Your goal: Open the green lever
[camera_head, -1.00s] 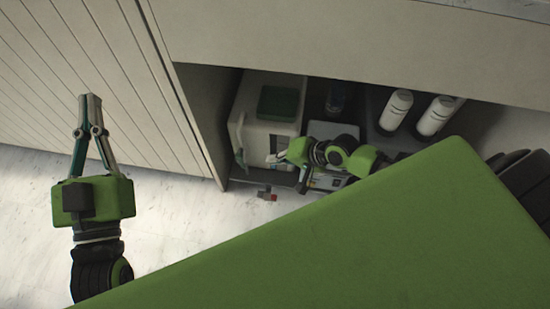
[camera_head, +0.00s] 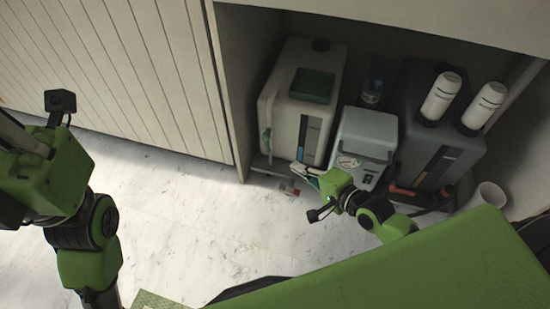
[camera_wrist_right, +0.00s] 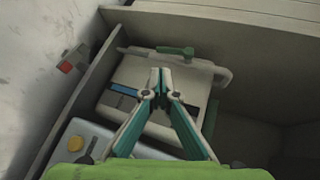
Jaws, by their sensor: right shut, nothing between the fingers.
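The green lever (camera_head: 267,140) is at the front left of the white tank (camera_head: 281,115) in the cabinet. In the right wrist view the lever (camera_wrist_right: 175,50) lies across the tank's far side, just beyond my fingertips. My right gripper (camera_head: 299,169) is in front of the tank's lower part, to the right of the lever. In the right wrist view my right gripper (camera_wrist_right: 160,72) is shut and empty, and its tips look apart from the lever. My left gripper (camera_head: 15,130) is at the left edge; its fingertips are cut off.
A grey box (camera_head: 366,130) and a dark tank (camera_head: 440,130) stand right of the white tank. Two white bottles (camera_head: 442,95) (camera_head: 485,108) top the dark tank. A small red-tipped part (camera_head: 289,188) is by the cabinet's front edge. The floor (camera_head: 185,210) at left is clear.

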